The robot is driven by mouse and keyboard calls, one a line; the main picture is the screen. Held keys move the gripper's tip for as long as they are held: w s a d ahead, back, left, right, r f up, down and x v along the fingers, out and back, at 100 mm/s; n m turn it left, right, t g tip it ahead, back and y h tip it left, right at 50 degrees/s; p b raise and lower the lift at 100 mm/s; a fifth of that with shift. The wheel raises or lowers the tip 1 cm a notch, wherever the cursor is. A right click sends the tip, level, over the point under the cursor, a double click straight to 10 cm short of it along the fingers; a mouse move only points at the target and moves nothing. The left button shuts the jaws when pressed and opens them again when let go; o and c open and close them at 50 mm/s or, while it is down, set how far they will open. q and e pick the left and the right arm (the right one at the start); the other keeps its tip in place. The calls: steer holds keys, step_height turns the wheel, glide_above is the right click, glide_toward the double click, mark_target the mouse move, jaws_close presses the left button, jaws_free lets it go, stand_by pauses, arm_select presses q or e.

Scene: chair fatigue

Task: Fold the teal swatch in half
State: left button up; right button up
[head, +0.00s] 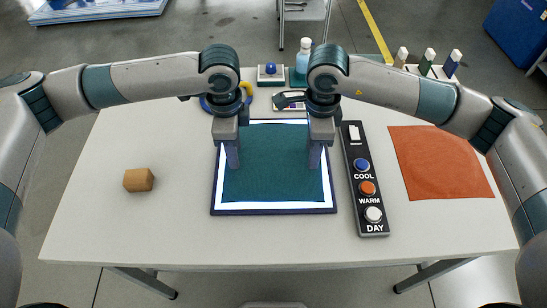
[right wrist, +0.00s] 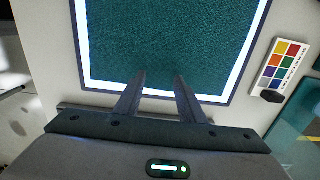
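The teal swatch (head: 272,170) lies flat and unfolded on a lit white panel with a dark frame (head: 275,211) at the middle of the table. My left gripper (head: 234,164) points down over the swatch's left part; from this angle I cannot tell whether its fingers are apart. My right gripper (head: 315,164) points down over the swatch's right part. In the right wrist view its two fingers (right wrist: 160,77) are apart with nothing between them, and the swatch (right wrist: 170,35) shows beyond the tips. I cannot tell whether any fingertips touch the cloth.
A black control panel (head: 363,180) with blue, orange and white buttons stands right of the lit panel. An orange cloth (head: 440,162) lies farther right. A tan block (head: 139,180) sits at left. A blue-buttoned box (head: 271,75), bottle (head: 303,57) and colour card (right wrist: 284,66) are behind.

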arm_select(q)
steer(key=shift+f, duration=0.2)
arm_select(e)
steer(key=shift+f, duration=0.2)
arm_select(q)
steer(key=shift+f, duration=0.1)
arm_select(e)
steer(key=shift+f, duration=0.1)
arm_select(q)
steer(key=shift+c, duration=0.9)
arm_select(e)
steer(key=shift+c, duration=0.9)
arm_select(q)
jaws_close()
arm_select(e)
jaws_close()
arm_select(q)
steer(key=shift+r, duration=0.25)
arm_select(e)
steer(key=shift+r, duration=0.25)
